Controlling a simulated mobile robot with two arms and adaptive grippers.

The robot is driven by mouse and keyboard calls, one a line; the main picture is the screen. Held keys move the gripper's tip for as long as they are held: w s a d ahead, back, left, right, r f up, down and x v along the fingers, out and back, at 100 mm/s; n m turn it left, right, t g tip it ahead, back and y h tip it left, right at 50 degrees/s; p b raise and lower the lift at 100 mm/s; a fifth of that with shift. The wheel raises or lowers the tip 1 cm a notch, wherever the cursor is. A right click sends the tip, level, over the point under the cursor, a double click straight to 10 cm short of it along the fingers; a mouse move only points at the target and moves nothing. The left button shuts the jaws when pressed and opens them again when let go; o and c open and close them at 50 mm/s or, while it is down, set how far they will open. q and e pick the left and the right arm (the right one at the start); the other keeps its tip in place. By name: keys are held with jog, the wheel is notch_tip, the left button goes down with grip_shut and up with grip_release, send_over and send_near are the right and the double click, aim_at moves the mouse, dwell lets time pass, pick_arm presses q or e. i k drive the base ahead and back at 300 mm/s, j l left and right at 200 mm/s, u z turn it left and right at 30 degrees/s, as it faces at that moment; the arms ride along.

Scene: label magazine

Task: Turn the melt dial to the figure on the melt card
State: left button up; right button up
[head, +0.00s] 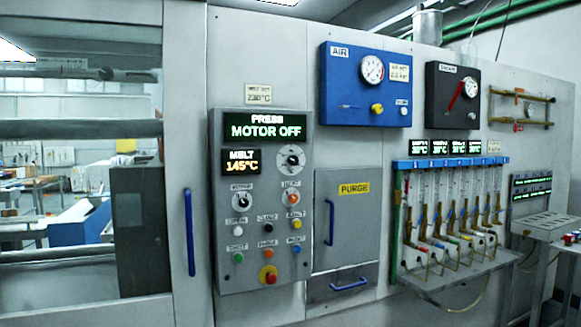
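The melt card (258,94) is a small pale card on the wall above the control panel (265,270). Its small print seems to read 230°C. The melt display (241,162) on the panel shows 145°C in amber. Right of it is a round dial with a black knob on a pale scale, which looks like the melt dial (291,158). Its scale figures are too small to read. Neither of my grippers shows in the head view.
The panel's top display (265,127) reads PRESS MOTOR OFF. Smaller knobs and coloured buttons sit below, with a red emergency button (268,275). A blue door handle (189,232) stands left, the PURGE door (347,220) right. The space before the panel looks clear.

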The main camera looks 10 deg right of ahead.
aim_at(293, 160)
jog(key=i+l+u, duration=0.1)
jog(key=u, duration=0.25)
jog(key=i+l+u, duration=0.1)
jog(key=u, duration=0.25)
jog(key=l+u, duration=0.35)
jog(key=i+j, duration=0.05)
jog(key=j, duration=0.05)
